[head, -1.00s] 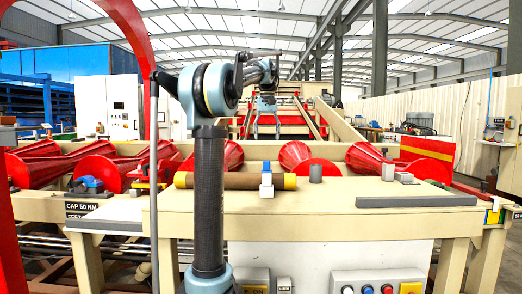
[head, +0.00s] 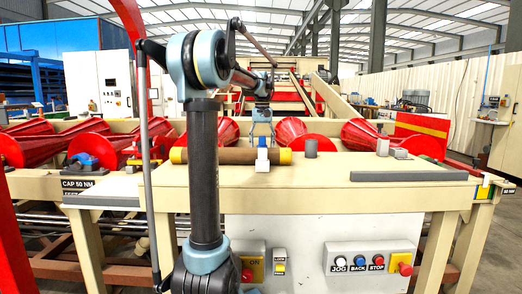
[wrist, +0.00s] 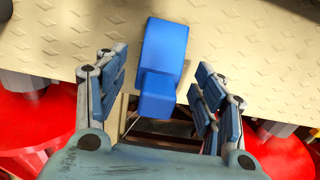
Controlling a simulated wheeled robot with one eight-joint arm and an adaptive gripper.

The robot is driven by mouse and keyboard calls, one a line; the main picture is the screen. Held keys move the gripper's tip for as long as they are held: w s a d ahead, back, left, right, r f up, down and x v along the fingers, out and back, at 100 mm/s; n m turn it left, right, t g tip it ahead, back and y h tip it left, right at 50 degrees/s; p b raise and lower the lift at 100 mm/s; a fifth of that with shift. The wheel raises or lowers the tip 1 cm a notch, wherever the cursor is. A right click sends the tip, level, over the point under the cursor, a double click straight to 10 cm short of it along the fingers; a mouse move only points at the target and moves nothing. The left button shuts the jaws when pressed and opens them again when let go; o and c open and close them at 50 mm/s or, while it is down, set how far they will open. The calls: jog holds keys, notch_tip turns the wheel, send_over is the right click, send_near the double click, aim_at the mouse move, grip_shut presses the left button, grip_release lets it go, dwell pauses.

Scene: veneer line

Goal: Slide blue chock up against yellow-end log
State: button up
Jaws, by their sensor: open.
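The blue chock (wrist: 165,50) lies on the pale patterned tabletop in the wrist view, near its edge. My open gripper (wrist: 158,88) has one finger either side of the chock's near end, with a visible gap at each side. In the head view my gripper (head: 262,132) hangs behind the yellow-end log (head: 222,156), which lies crosswise on the table, partly hidden by my arm. A pale blue-white block (head: 262,160) stands at the log's right part; I cannot tell whether it is the same chock. The contact between chock and log is not clear.
A long grey bar (head: 408,175) lies at the table's right. Red cone rollers (head: 290,133) lie behind the table. The front tabletop is clear.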

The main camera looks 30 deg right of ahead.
jog(key=shift+f, duration=1.15)
jog(key=c, duration=1.2)
jog(key=shift+c, duration=0.2)
jog(key=shift+r, duration=0.1)
